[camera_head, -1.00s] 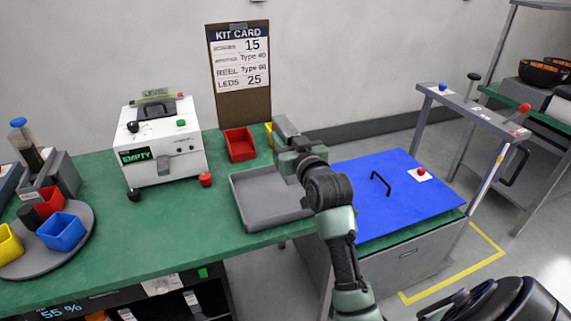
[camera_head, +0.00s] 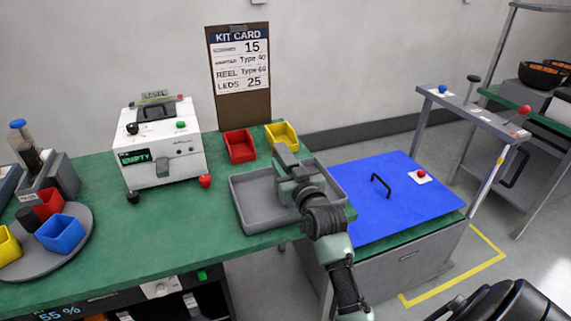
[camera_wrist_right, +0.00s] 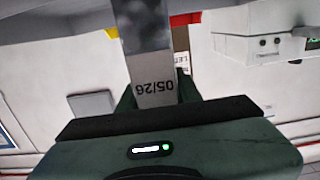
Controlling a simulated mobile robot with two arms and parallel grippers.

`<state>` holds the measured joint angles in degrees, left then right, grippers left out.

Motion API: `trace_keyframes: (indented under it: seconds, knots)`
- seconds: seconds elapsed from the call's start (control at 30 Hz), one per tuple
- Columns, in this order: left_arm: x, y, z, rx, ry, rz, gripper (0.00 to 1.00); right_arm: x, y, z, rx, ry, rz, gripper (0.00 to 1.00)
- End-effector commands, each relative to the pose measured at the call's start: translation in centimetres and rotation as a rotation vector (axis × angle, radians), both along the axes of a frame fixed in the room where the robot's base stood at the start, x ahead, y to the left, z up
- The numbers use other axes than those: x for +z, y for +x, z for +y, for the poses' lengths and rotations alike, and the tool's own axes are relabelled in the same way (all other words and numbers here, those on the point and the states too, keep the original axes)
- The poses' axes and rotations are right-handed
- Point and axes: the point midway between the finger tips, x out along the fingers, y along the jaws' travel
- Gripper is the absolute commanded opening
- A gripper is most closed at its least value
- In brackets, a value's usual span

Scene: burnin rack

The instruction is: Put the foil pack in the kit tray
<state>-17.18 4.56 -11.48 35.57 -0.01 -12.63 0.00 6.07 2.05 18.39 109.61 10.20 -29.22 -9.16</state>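The foil pack is a silver-grey slab in the right wrist view (camera_wrist_right: 147,25), with a pale end printed "05/26". My right gripper (camera_wrist_right: 157,90) is shut on that end. In the head view my right gripper (camera_head: 288,176) is over the grey kit tray (camera_head: 252,224), and the grey pack (camera_head: 285,157) sticks out beyond the fingers toward the back. The pack looks held above the tray; the exact gap cannot be told. The arm hides part of the tray's right side. The visible tray floor is bare. My left gripper is not in view.
A red bin (camera_head: 240,146) and a yellow bin (camera_head: 282,135) stand behind the tray. A white machine (camera_head: 163,150) stands left of it. A blue panel (camera_head: 400,190) with a handle lies to the right. Green table top (camera_head: 190,235) is clear left of the tray.

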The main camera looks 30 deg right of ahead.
Motion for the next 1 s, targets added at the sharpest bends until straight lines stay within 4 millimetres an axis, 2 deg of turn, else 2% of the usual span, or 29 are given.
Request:
trace_keyframes:
  seconds: [0.03,0.07,0.47,0.57,0.8,1.0]
  knots:
    - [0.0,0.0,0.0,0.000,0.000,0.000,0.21,0.0,0.0,0.0,0.000,-0.001,0.001,0.49]
    - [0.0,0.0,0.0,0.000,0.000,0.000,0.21,0.0,0.0,0.0,0.000,-0.001,0.001,0.54]
    - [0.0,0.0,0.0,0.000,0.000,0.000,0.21,0.2,-0.3,0.1,0.000,-0.001,0.002,0.54]
    - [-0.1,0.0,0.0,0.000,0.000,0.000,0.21,0.2,-1.7,0.4,0.000,-0.001,0.002,0.54]
    - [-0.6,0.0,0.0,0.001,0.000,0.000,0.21,0.4,-6.8,1.6,0.000,-0.001,0.003,0.54]
    - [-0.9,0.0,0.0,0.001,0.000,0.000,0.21,0.6,-10.1,2.4,0.000,0.000,0.004,0.54]
